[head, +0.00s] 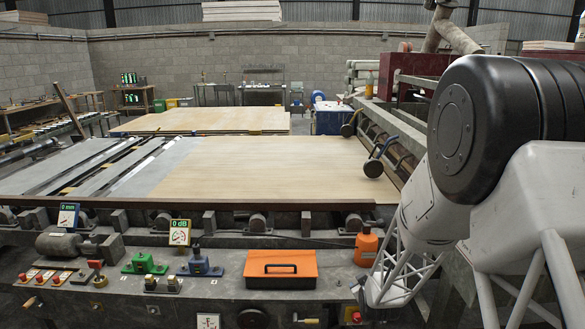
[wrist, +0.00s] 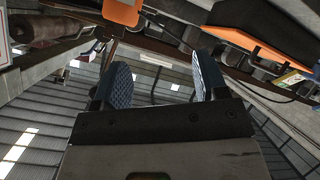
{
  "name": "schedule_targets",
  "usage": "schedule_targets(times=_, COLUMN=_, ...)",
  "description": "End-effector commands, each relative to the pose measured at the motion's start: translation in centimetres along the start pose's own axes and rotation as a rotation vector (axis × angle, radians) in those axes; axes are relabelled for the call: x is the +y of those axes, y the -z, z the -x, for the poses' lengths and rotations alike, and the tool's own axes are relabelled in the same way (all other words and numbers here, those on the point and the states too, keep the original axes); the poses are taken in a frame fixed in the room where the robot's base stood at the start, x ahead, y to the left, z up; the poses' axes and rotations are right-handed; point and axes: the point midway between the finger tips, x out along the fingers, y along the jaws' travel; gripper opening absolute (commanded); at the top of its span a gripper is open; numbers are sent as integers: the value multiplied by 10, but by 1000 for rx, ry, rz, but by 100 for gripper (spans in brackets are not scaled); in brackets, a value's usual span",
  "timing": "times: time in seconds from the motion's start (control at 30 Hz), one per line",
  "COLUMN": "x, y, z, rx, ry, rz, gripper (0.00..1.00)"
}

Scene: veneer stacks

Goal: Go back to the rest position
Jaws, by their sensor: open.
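My gripper (wrist: 160,78) shows in the wrist view with two blue, textured finger pads held wide apart. Nothing is between them. In the head view my arm fills the right side, and I cannot make out the fingertips there. A large pale veneer sheet (head: 262,165) lies flat on the line in the middle of the head view. A second veneer stack (head: 205,122) lies behind it. My arm is to the right of both, apart from them in the picture.
The front bench holds an orange toolbox (head: 281,269), an orange bottle (head: 366,246), a green device (head: 145,263) and a blue device (head: 199,263). An orange-topped box (wrist: 262,52) shows in the wrist view. A roller frame runs along the right of the sheet.

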Motion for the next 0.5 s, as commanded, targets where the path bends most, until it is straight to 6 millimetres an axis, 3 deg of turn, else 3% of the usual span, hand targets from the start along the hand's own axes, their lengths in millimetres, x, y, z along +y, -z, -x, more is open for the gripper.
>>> schedule_targets(times=0.03, x=7, y=14, z=13, rx=-19, ry=10, rz=-15, gripper=67)
schedule_targets(times=0.2, x=21, y=44, z=59, rx=-114, ry=55, rz=-78, gripper=67)
schedule_targets(times=0.5, x=35, y=83, z=156, rx=-286, ry=123, rz=-191, gripper=67)
